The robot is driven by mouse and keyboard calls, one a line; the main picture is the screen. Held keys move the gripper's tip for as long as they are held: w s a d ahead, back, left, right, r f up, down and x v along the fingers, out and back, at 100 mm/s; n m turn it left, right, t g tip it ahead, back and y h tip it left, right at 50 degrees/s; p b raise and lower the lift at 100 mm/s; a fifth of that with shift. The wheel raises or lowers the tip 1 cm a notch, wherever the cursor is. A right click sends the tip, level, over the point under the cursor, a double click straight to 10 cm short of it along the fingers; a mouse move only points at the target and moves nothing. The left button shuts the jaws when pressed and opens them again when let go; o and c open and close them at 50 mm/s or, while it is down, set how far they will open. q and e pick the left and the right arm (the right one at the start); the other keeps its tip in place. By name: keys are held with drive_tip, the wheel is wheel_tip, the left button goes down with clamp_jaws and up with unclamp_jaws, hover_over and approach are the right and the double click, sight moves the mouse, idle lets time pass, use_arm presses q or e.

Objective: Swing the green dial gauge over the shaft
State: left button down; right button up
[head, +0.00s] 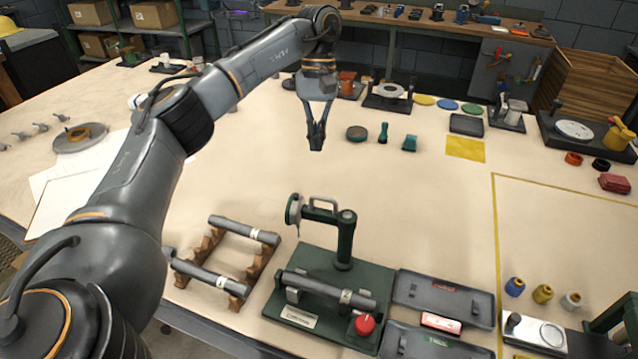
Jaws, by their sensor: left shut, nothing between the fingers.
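The green dial gauge (294,209) is at the left end of a short green arm with a handle on top. The arm is carried by a green post (345,242) on a dark green base plate (268,308). A grey shaft (325,288) lies across supports on the front of that plate. The gauge is behind and left of the shaft, not above it. My left gripper (316,143) is shut and empty, pointing down over the table well behind the gauge stand. My right gripper is not in view.
Two more shafts (245,231) lie on a wooden rack left of the stand. A red knob (364,324) is at the plate's front right. Grey trays (443,295) stand to the right. Small green parts (383,133) are right of my gripper. The mid-table is clear.

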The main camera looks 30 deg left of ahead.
sight(324, 220)
use_arm(q)
drive_tip(key=s+d+f+p, duration=0.2)
drive_tip(key=s+f, duration=0.3)
drive_tip(key=f, duration=0.3)
drive_tip(key=shift+s+d+f, duration=0.25)
drive_tip(key=shift+s+d, duration=0.15)
drive_tip(key=shift+d, duration=0.1)
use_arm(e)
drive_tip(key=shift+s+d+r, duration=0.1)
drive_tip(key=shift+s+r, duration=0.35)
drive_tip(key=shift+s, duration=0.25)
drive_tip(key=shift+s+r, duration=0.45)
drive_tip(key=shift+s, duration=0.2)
